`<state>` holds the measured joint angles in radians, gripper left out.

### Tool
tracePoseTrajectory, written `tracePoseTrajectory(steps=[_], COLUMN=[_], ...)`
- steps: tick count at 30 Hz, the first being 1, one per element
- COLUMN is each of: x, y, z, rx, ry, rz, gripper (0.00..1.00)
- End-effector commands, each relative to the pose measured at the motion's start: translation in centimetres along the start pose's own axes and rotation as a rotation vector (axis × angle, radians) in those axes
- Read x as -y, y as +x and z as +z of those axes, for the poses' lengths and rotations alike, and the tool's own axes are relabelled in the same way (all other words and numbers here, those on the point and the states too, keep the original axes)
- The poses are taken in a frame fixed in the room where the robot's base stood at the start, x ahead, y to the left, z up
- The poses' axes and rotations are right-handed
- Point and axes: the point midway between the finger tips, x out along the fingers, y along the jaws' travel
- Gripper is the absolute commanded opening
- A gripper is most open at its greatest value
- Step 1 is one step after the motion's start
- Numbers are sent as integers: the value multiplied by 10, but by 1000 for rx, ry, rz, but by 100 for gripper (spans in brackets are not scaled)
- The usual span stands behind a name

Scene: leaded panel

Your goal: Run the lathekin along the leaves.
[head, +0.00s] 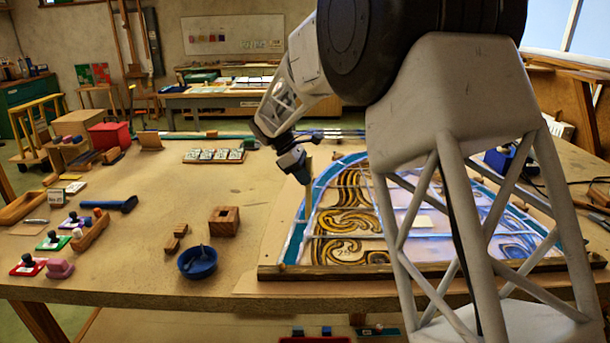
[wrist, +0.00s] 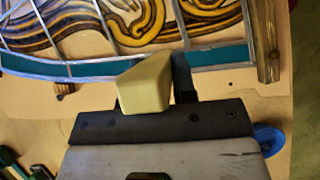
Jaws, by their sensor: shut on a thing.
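The leaded panel (head: 345,222) lies flat on the bench, with swirling brown and blue glass, grey lead strips and a teal border. My gripper (head: 297,166) is over the panel's left border, pointing down. It is shut on the lathekin (head: 308,197), a narrow tan piece reaching down to the teal strip. In the wrist view the lathekin (wrist: 144,90) is a pale yellow block beside a dark finger; the other finger is hidden. The panel's teal edge (wrist: 100,69) passes just beyond it. I cannot tell whether the tip touches the lead. My arm hides part of the panel's right side.
A wooden batten (head: 330,269) runs along the panel's front edge. A rack of small pieces (head: 214,156) lies behind.

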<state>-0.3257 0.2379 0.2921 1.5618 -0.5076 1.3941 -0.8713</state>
Motion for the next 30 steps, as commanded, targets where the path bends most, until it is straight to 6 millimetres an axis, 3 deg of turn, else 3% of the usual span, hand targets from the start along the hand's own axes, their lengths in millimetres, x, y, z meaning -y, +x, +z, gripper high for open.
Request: tracePoseTrajectory(steps=[11, 30], x=[0, 65], y=[23, 20], z=[-15, -14], rx=[1, -1], ry=[-1, 0], rz=[-1, 1], gripper=[0, 0])
